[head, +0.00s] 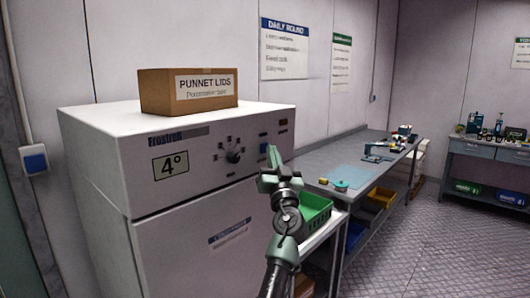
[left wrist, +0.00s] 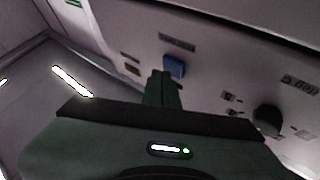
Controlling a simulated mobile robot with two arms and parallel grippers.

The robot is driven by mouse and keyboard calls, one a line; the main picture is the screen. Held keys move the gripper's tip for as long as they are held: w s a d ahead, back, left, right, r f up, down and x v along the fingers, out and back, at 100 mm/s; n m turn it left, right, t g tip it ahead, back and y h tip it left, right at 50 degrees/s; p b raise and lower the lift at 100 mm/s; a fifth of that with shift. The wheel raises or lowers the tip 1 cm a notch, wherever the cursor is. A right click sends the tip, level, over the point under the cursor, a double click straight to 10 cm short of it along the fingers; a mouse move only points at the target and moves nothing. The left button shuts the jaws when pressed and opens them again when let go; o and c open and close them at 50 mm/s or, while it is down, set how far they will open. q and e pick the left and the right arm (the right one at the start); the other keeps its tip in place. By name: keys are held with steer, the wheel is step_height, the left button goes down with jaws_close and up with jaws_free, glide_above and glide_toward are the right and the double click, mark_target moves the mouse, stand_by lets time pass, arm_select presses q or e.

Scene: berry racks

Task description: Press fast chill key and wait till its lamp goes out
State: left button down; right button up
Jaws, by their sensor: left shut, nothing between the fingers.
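The white Frostrill-type chiller cabinet (head: 185,225) stands at the left with a control panel on its upper front. A blue key (head: 263,148) sits on the panel right of the dial (head: 234,156); the key also shows in the left wrist view (left wrist: 174,67). A small dark reddish-brown rectangle, perhaps the lamp (left wrist: 132,69), lies beside the key and looks unlit. My left gripper (head: 271,155) is shut and empty, its fingertips (left wrist: 163,76) right by the key. I cannot tell whether they touch it. My right gripper is out of view.
A cardboard box of punnet lids (head: 188,92) stands on the cabinet. A green bin (head: 313,210) is behind my left arm. A long grey bench (head: 345,155) runs along the back wall, with another workbench (head: 487,151) at the right. The floor at right is clear.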

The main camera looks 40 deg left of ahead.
arm_select(q)
steer(key=shift+a+b, duration=0.35)
steer(key=shift+a, duration=0.1)
stand_by(0.7)
steer(key=shift+d, duration=0.1)
steer(key=shift+d+b, duration=0.45)
steer(key=shift+d, duration=0.35)
steer(key=d+b, duration=0.2)
steer(key=d, duration=0.3)
steer(key=shift+s, duration=0.2)
stand_by(0.8)
